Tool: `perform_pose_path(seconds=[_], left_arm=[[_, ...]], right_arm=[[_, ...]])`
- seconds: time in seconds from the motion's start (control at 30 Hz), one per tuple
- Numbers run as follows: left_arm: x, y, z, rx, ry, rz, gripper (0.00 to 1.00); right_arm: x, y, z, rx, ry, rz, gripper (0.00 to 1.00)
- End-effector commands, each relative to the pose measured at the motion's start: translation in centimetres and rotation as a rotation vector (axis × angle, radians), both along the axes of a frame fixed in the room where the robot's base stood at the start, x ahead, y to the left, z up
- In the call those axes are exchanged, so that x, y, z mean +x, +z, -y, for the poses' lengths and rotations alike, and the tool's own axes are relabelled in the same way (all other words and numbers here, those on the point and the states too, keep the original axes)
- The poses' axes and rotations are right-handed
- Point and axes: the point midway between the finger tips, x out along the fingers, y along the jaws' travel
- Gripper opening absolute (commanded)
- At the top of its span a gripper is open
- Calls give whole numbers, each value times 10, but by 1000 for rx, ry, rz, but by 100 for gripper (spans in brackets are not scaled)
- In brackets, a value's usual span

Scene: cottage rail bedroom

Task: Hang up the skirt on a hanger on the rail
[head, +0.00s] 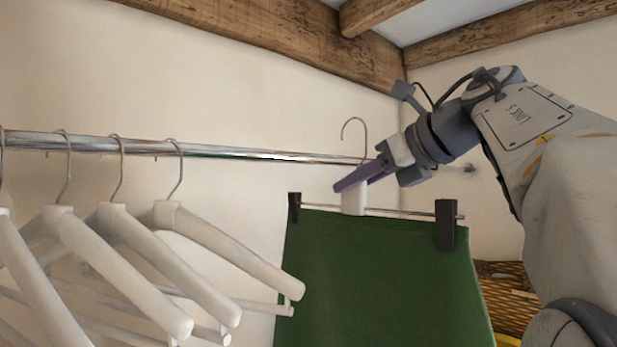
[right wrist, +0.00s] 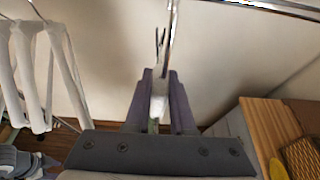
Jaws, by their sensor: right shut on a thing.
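The green skirt (head: 375,275) hangs from the two dark clips of a clip hanger (head: 352,200) in the head view. The hanger's metal hook (head: 354,130) rises above the rail's height in the picture; whether it touches the rail (head: 230,151) I cannot tell. My right gripper (head: 350,183) is shut on the hanger's white middle piece, just below the hook. In the right wrist view the gripper (right wrist: 160,90) has its purple fingers on either side of the white piece, with the hook pointing away.
Several white hangers (head: 228,245) hang on the rail to the left of the skirt. The rail is bare between them and the skirt's hanger. A wooden cabinet (right wrist: 255,125) with a woven basket (right wrist: 303,157) stands at the right in the right wrist view.

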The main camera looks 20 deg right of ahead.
Motion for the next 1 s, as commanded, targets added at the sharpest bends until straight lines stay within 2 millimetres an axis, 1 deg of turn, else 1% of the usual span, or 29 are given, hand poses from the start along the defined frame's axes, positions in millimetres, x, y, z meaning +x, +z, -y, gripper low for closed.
perform_pose_path(seconds=[0.1,0.27,1.0], left_arm=[[0,1,0,0,2,0,50],[0,3,0,0,2,0,50],[0,17,0,0,-1,0,50]], right_arm=[[-3,3,-2,0,5,2,0],[3,4,-5,1,8,2,0],[51,4,-23,-1,8,1,0]])
